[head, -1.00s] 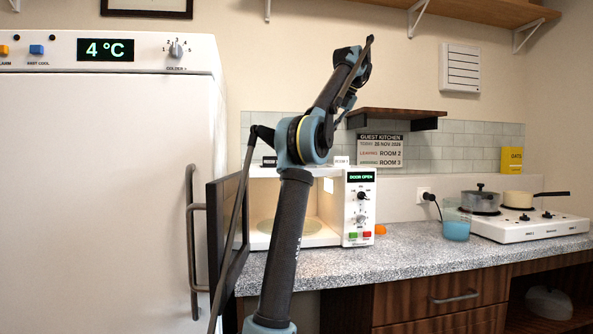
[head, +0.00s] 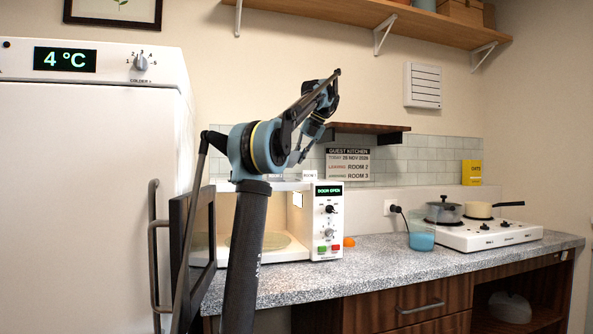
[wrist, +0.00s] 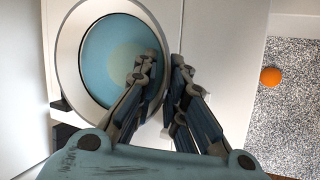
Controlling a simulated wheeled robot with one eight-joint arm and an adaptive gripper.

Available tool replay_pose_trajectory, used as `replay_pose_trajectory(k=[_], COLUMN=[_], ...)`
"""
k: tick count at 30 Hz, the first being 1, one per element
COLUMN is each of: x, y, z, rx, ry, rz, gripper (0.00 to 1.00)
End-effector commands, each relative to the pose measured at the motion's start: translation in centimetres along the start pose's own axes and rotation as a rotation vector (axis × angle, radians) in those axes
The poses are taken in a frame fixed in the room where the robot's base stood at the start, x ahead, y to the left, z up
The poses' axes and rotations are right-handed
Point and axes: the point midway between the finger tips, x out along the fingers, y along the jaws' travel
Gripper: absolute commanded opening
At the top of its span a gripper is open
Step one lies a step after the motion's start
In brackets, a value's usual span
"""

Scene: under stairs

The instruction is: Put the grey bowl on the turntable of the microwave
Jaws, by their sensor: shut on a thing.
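In the wrist view, the grey bowl (wrist: 68,62) has a pale grey rim and a blue inside with a paler round patch. My gripper (wrist: 164,72) is shut on its right-hand rim, one finger inside the bowl and one outside. The bowl is over a white surface that looks like the microwave's top; I cannot tell the gap. In the head view, the microwave (head: 326,222) stands on the counter with its door open and its display reading DOOR OPEN. Its turntable (head: 272,241) shows inside, partly hidden by my arm. I cannot make out the bowl in the head view.
The open dark door (head: 203,230) stands at the microwave's left, close to the fridge (head: 85,190). An orange ball-like thing (head: 349,242) lies at its right. A small shelf (head: 365,128) is above. A blue-filled container (head: 421,236) and the hob (head: 490,234) are farther right.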

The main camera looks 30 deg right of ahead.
Motion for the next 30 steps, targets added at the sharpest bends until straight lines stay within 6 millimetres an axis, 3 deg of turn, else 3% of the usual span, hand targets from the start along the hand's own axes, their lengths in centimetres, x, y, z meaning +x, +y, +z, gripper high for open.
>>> replay_pose_trajectory(k=[14,28,29,30], x=[3.6,4.0,4.0,4.0], y=[-1.6,-1.8,-1.9,-1.9], z=[-1.1,-1.2,-1.2,-1.2], rx=[0.0,0.0,0.0,0.0], ry=[0.0,0.0,0.0,0.0], rz=[0.001,0.001,0.0,0.0], gripper=[0.0,0.0,0.16,0.25])
